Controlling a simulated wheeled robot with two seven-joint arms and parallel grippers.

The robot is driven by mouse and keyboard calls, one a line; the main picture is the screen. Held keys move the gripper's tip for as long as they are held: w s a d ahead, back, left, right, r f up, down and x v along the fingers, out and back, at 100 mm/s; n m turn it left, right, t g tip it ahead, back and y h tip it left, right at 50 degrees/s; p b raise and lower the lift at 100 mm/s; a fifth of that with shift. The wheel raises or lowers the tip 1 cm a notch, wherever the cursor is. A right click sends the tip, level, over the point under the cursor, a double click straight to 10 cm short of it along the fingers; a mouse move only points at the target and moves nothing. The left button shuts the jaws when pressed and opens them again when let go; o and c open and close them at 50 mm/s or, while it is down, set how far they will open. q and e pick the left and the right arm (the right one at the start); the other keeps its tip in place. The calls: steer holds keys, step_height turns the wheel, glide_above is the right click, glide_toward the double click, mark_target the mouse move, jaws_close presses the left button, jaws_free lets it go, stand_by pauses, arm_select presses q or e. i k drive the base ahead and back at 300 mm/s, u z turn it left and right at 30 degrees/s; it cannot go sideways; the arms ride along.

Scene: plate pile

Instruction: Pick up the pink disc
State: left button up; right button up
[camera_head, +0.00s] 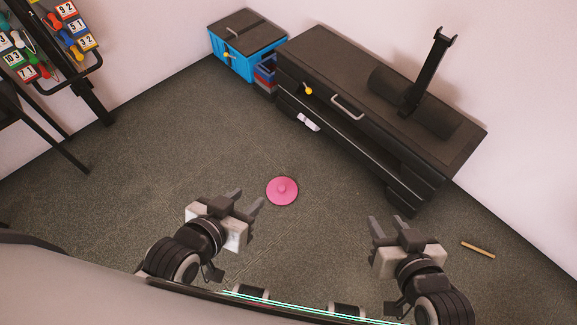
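My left gripper (247,201) is to the left of the disc in the picture. Its two fingers are spread apart with nothing seen between them. My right gripper (394,226) is further off to the right of the disc. Its fingers are also apart and empty. The disc shows whole and neither gripper covers it.
A long dark cabinet (395,85) with a black stand (428,72) on it is along the back wall. A blue cabinet (232,62) adjoins it. A rack of numbered tags (78,26) is at upper left. A wooden stick (478,250) lies at right. Floor around the disc is clear.

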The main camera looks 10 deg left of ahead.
mark_target(280, 190)
steer(key=u, duration=0.95)
steer(key=i, duration=1.05)
steer(key=u, duration=0.1)
